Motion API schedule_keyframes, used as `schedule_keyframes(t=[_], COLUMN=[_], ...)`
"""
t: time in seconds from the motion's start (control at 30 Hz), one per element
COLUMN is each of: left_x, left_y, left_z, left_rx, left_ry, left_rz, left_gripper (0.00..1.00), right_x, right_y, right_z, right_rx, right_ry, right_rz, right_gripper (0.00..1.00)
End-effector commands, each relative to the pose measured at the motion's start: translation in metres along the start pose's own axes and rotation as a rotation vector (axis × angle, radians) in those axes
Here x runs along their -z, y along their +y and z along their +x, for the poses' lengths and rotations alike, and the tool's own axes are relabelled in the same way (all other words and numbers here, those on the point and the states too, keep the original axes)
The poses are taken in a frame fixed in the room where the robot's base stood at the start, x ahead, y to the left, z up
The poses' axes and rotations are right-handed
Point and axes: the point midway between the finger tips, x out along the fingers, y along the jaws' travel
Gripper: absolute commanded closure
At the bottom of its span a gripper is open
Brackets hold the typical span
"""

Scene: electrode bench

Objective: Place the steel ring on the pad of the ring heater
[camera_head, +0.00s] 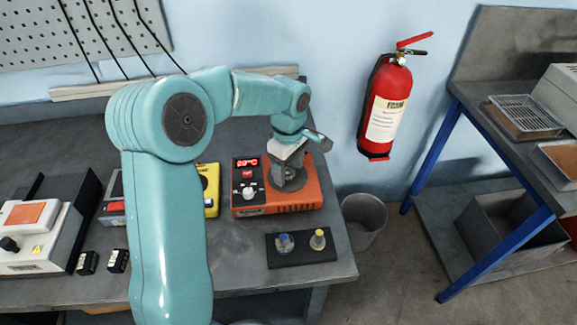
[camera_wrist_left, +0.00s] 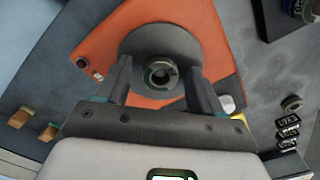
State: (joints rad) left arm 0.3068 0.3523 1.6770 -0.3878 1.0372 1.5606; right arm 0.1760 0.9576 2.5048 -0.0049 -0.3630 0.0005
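The orange ring heater (camera_head: 300,199) with a red-lit display stands on the bench. Its dark round pad (camera_wrist_left: 160,38) shows from above in the left wrist view. A steel ring (camera_wrist_left: 160,73) with a dark hole lies near the middle of the pad. My left gripper (camera_wrist_left: 159,68) is open over the pad, one finger on each side of the ring, with a gap on both sides. My right gripper is not in view.
A black holder (camera_head: 300,259) with a blue-topped and a yellow-topped piece lies in front of the heater. A yellow device (camera_head: 209,186) stands left of it. A bin (camera_head: 364,218) and a fire extinguisher (camera_head: 387,105) are beyond the bench's right edge.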

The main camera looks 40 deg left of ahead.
Motion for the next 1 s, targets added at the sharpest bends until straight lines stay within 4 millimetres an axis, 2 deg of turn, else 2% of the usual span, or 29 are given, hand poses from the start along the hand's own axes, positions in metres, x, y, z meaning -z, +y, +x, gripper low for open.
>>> schedule_keyframes(t=[0.23, 0.37, 0.8, 1.0], left_x=[0.000, 0.000, 0.000, 0.000], left_y=[0.000, 0.001, 0.001, 0.000], left_z=[-0.001, -0.009, -0.103, -0.123], left_rx=[0.000, -0.002, -0.004, -0.001], left_ry=[0.000, 0.001, 0.001, 0.000], left_rz=[0.000, 0.000, 0.000, 0.000], left_gripper=[0.34, 0.34, 0.34, 0.34], right_x=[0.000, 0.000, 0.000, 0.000], right_y=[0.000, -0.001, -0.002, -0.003], right_z=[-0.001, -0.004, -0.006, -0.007], right_rx=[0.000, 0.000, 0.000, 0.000], right_ry=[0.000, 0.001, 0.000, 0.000], right_rz=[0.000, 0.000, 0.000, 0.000], right_gripper=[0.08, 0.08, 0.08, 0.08])
